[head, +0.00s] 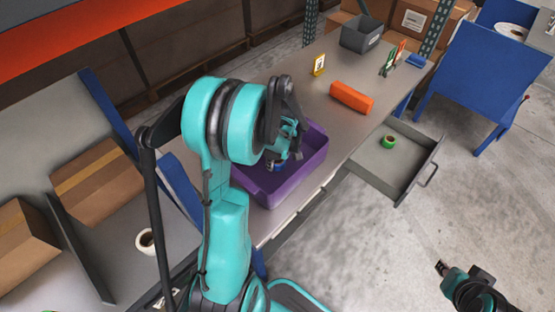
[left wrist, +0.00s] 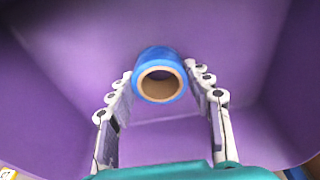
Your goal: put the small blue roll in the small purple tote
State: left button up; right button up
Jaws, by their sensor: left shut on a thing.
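The small blue roll (left wrist: 160,53) is between the fingertips of my left gripper (left wrist: 165,90) in the left wrist view, its open brown core facing the camera. In the head view the left gripper (head: 284,161) reaches down into the purple tote (head: 312,160), shut on the roll, and only a bit of blue (head: 278,168) shows. Purple walls and floor surround the roll in the wrist view. Whether the roll touches the tote floor I cannot tell. My right gripper (head: 441,268) is low at the right, away from the table, too small to read.
The tote stands on a grey table (head: 325,108). Farther along are an orange block (head: 351,97), a yellow sign (head: 319,65) and a grey bin (head: 361,35). A green roll (head: 389,142) lies in an open drawer (head: 375,167). Bare floor lies at the right.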

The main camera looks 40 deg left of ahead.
aim_at(281, 161)
pick_arm(q)
jog(key=shift+f, duration=0.15)
jog(key=o, duration=1.2)
jog(key=shift+c, duration=0.2)
notch_tip(281, 161, up, 11)
jog(key=d+p, duration=0.2)
jog(key=p, duration=0.2)
jog(key=s+d+r+m+t+h, duration=0.1)
jog(key=s+d+r+m+t, duration=0.2)
jog(key=s+d+r+m, duration=0.2)
jog(key=s+d+r+m+t, duration=0.4)
jog(key=d+r+m, duration=0.1)
jog(key=d+m, duration=0.7)
jog(key=shift+s+d+h+p, duration=0.3)
jog(key=shift+s+d+h, duration=0.1)
jog(key=shift+d, duration=0.3)
